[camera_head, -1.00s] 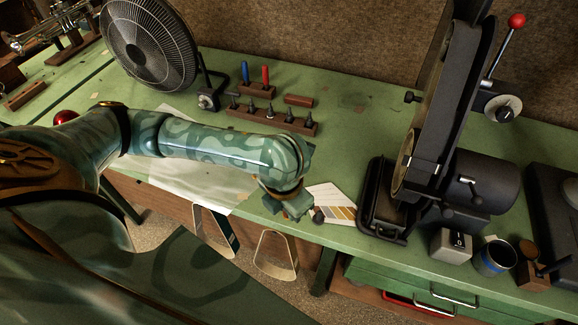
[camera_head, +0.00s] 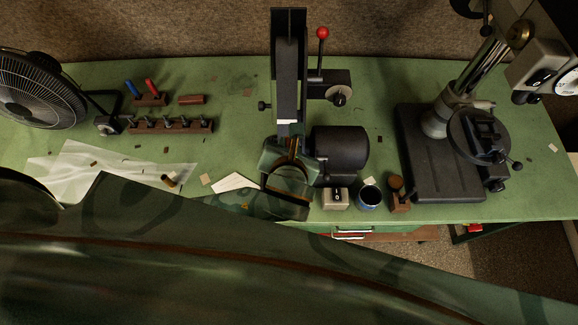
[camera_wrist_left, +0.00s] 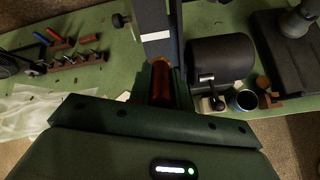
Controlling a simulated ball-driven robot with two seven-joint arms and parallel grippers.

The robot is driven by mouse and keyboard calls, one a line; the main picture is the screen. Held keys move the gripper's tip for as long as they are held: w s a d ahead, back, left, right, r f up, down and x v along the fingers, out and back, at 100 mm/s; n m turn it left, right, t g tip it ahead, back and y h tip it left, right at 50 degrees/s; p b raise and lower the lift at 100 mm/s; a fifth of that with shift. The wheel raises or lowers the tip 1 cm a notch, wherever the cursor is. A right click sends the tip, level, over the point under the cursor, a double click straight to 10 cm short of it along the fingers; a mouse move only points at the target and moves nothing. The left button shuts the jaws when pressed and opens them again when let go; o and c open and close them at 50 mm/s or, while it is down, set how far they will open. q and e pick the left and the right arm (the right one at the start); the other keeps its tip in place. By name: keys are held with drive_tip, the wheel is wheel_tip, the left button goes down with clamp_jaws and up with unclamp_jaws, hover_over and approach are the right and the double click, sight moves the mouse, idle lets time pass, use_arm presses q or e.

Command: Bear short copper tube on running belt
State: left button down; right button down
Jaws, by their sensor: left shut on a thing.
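The belt grinder stands at the middle of the bench, its dark upright belt (camera_head: 287,80) facing me. My left gripper (camera_head: 288,150) is at the lower end of the belt, seen mostly from behind. In the left wrist view the short copper tube (camera_wrist_left: 161,82) is reddish brown and sits in the shut jaws, its far end close to the belt (camera_wrist_left: 155,20). I cannot tell whether the tube touches the belt or whether the belt runs. The gripper body hides most of the tube in the head view. My right gripper is not in view.
The grinder's motor (camera_head: 340,146), a switch box (camera_head: 335,198), a blue cup (camera_head: 369,197) and a drill press (camera_head: 440,150) stand to the right. A fan (camera_head: 40,90) and a tool rack (camera_head: 170,125) stand left. The bench between rack and grinder is mostly clear.

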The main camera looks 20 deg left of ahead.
use_arm(q)
drive_tip(key=shift+s+a+t, duration=0.2)
drive_tip(key=shift+t, duration=0.1)
drive_tip(key=shift+s+a+r+t, duration=0.1)
drive_tip(key=shift+s+t, duration=0.15)
drive_tip(key=shift+t, duration=0.05)
drive_tip(key=shift+w+d, duration=0.2)
drive_tip(key=shift+w, duration=0.05)
drive_tip(key=shift+s+a+r+p, duration=0.1)
drive_tip(key=shift+p, duration=0.4)
drive_tip(key=shift+a+f, duration=0.1)
drive_tip(key=shift+f, duration=0.1)
drive_tip(key=shift+x, duration=2.85)
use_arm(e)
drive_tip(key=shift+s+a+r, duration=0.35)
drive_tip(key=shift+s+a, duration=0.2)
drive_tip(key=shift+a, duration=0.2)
